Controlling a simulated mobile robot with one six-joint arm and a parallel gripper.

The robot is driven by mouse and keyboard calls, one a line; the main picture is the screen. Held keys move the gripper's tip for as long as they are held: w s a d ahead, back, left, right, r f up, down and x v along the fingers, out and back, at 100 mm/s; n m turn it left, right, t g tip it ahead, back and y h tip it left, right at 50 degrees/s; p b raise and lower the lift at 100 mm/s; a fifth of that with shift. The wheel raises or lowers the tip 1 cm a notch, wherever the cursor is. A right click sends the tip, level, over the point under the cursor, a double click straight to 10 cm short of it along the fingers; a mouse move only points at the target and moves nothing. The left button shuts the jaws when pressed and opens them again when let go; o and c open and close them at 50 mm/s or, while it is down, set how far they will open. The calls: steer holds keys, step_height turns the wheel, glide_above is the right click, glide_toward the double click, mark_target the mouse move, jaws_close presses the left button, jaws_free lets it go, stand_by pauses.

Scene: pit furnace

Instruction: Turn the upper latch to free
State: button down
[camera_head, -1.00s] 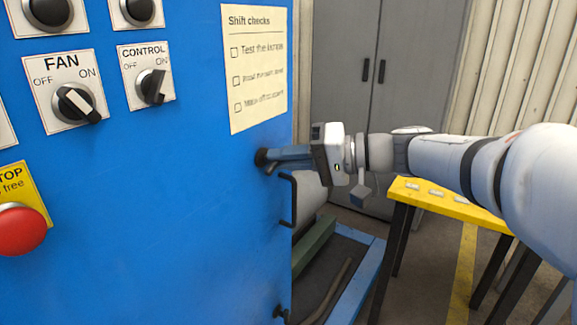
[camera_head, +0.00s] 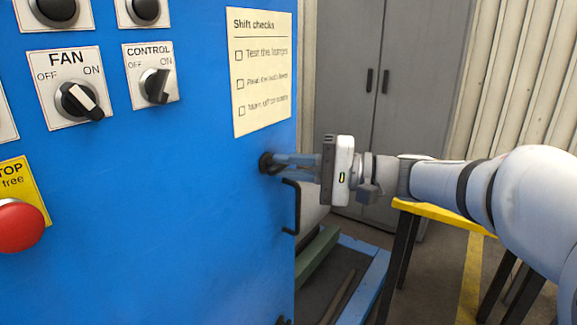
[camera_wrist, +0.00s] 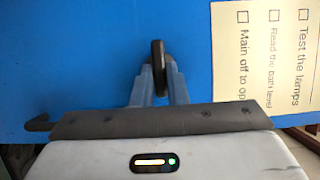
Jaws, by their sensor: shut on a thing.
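The upper latch (camera_head: 265,163) is a small dark turn-piece on the blue cabinet door (camera_head: 170,230), near its right edge, below the paper list. In the wrist view the latch (camera_wrist: 157,58) stands between my two blue-grey fingers. My gripper (camera_head: 277,163) reaches it from the right and is shut on it. The fingers hide part of the latch in the head view, so its exact angle is hard to tell there.
A black door handle (camera_head: 291,208) sits just below my gripper. A "Shift checks" paper (camera_head: 262,70) hangs above. FAN (camera_head: 80,100) and CONTROL (camera_head: 155,86) switches and a red stop button (camera_head: 20,225) are left. A yellow-edged table (camera_head: 440,216) stands behind my arm.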

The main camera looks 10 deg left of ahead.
steer(key=c, duration=1.4)
jaws_free()
steer(key=shift+c, duration=0.2)
steer(key=shift+d, duration=0.1)
steer(key=d, duration=0.7)
steer(key=shift+d, duration=0.35)
